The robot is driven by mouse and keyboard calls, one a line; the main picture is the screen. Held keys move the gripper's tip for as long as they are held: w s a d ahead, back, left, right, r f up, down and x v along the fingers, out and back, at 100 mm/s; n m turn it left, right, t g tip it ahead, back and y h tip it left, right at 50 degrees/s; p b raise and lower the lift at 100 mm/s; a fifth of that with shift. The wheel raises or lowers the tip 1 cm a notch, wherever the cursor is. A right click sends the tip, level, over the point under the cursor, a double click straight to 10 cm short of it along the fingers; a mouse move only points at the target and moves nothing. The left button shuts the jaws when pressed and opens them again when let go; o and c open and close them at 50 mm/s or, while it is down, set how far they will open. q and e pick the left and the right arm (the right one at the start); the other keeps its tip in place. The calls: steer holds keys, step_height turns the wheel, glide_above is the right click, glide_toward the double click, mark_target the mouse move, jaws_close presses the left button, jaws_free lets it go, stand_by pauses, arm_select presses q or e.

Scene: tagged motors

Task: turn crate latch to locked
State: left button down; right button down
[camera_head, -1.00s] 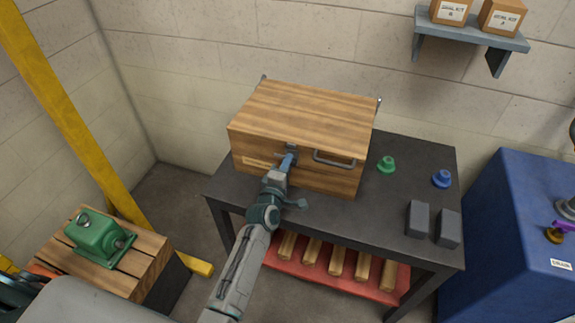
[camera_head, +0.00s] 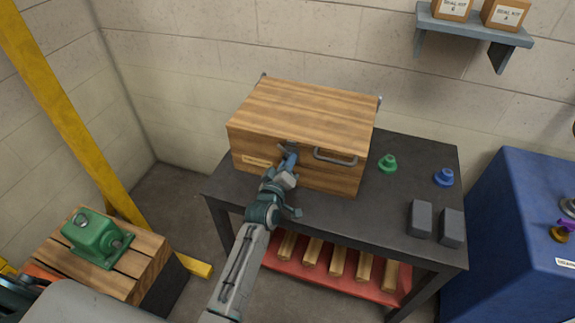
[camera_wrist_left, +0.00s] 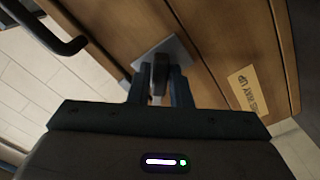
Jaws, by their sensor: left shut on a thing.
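The wooden crate (camera_head: 300,118) sits shut on the dark workbench (camera_head: 390,205). Its latch (camera_head: 291,146) is on the front face, left of the grey handle, and is mostly hidden by my gripper. In the left wrist view the latch (camera_wrist_left: 160,68) is a dark piece on a grey metal plate, between my fingers. My left gripper (camera_head: 289,161) is shut on the latch; its fingers (camera_wrist_left: 160,88) also show in the left wrist view. My right gripper is not in view.
A grey bar handle (camera_head: 335,157) sticks out of the crate's front. Green (camera_head: 387,163) and blue (camera_head: 443,178) knobbed parts and two grey blocks (camera_head: 420,218) stand on the bench's right. A green motor (camera_head: 97,238) rests on a wooden stand at left.

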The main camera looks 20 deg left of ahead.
arm_select(q)
steer(key=shift+f+m+b, duration=0.1)
steer(key=shift+m+b, duration=1.65)
steer(key=shift+m, duration=3.15)
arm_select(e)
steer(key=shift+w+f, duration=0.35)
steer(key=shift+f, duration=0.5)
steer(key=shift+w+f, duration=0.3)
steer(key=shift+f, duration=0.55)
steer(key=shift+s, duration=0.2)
arm_select(q)
steer(key=c, duration=1.4)
jaws_free()
